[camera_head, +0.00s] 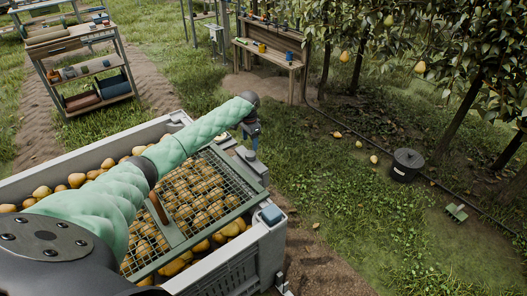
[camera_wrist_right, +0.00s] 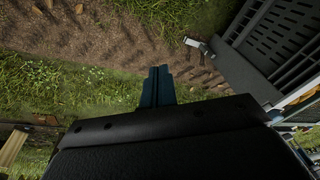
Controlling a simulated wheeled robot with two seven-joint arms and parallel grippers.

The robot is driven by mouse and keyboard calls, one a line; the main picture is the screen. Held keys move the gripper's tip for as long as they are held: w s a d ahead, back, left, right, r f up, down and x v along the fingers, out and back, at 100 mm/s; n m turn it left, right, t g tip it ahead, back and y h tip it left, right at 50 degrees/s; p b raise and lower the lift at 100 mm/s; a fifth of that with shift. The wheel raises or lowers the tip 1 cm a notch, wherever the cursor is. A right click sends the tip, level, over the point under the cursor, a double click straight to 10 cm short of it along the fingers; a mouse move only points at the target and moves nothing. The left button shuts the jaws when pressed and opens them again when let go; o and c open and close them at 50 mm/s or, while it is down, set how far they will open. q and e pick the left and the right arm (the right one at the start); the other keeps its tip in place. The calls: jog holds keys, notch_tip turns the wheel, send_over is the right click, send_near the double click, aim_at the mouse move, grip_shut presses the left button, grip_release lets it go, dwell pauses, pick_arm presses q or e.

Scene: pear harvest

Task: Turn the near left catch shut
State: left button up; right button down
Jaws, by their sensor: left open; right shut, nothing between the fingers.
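A grey bin (camera_head: 240,268) full of pears (camera_head: 190,195) carries a green mesh lid (camera_head: 178,248). A blue-topped block (camera_head: 271,214) sits at the bin's corner, and a grey fitting (camera_head: 247,155) sits on the rim farther back. I cannot tell which of these is the near left catch, or how it is turned. My left gripper (camera_head: 252,132) is open beyond the bin's far right rim, close to the grey fitting; its fingers are small and dark here. My right gripper (camera_wrist_right: 157,86) is shut and empty in the right wrist view, above grass and apart from the bin wall (camera_wrist_right: 235,70).
A small metal piece (camera_wrist_right: 194,43) juts from the bin in the right wrist view. A shelf cart (camera_head: 90,70) and a wooden bench (camera_head: 270,55) stand behind. A black bucket (camera_head: 405,165) stands on the grass to the right. Grass right of the bin is mostly free.

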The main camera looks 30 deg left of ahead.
aim_at(250, 153)
pick_arm(q)
jog(key=shift+s+r+m, duration=0.25)
jog(key=shift+s+m, duration=0.05)
jog(key=shift+m, duration=0.1)
jog(key=shift+f, duration=0.1)
jog(key=shift+d+f, duration=0.1)
jog(key=shift+f, duration=0.25)
notch_tip(250, 153, down, 2)
jog(key=shift+w+f+p, duration=0.1)
jog(key=shift+f+p, duration=0.15)
jog(key=shift+p, duration=0.1)
notch_tip(250, 153, down, 3)
jog(key=shift+f+p, duration=0.1)
jog(key=shift+p, duration=0.2)
jog(key=shift+f, duration=0.65)
pick_arm(e)
jog(key=shift+w+a+f, duration=0.1)
jog(key=shift+w+f, duration=0.05)
jog(key=shift+f, duration=0.85)
jog(key=shift+w+f, duration=0.15)
jog(key=shift+f, duration=0.85)
